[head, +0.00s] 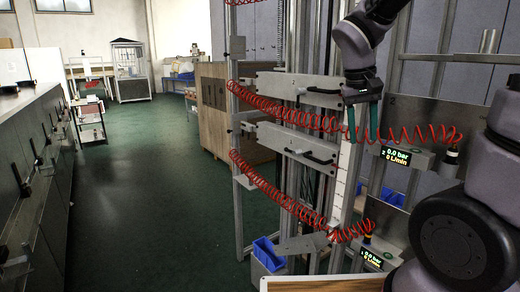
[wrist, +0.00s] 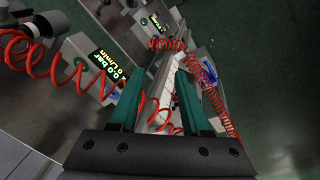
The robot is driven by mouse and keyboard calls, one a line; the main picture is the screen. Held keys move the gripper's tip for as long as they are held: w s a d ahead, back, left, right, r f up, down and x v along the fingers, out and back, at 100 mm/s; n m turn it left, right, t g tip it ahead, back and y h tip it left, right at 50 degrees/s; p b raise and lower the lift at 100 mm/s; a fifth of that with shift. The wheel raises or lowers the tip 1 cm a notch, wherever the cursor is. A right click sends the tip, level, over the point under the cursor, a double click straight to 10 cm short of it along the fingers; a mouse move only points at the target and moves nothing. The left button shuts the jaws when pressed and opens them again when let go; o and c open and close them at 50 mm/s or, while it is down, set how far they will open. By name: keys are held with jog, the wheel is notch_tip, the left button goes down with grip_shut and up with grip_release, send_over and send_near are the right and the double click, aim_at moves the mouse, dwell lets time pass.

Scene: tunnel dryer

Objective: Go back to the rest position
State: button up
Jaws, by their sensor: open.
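My gripper (head: 362,122) hangs fingers-down in front of the dryer's metal frame in the head view. Its two teal fingers are apart, and nothing shows held between them. In the wrist view my gripper (wrist: 158,82) also shows open, with a pale upright strip and red hose visible beyond the fingers. In the head view the pale strip (head: 342,185) stands just below and left of the fingers. Whether the fingers touch the strip or the hose cannot be told. My arm reaches up from the right side of the head view.
Red coiled hoses (head: 285,112) loop around the frame close to my gripper. A display box (head: 397,158) reading 0.0 bar is at right, with another below. A blue bin (head: 267,252) sits low on the frame. The green floor (head: 150,190) at left is clear beside a long counter (head: 30,150).

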jog(key=s+r+m+t+y, duration=0.2)
jog(key=s+r+t+y, duration=0.2)
jog(key=s+r+t, duration=0.2)
notch_tip(320, 180, up, 4)
jog(key=shift+s+a+f+m, duration=0.1)
jog(key=shift+s+a+m, duration=0.3)
jog(key=shift+s, duration=0.55)
dwell(0.4)
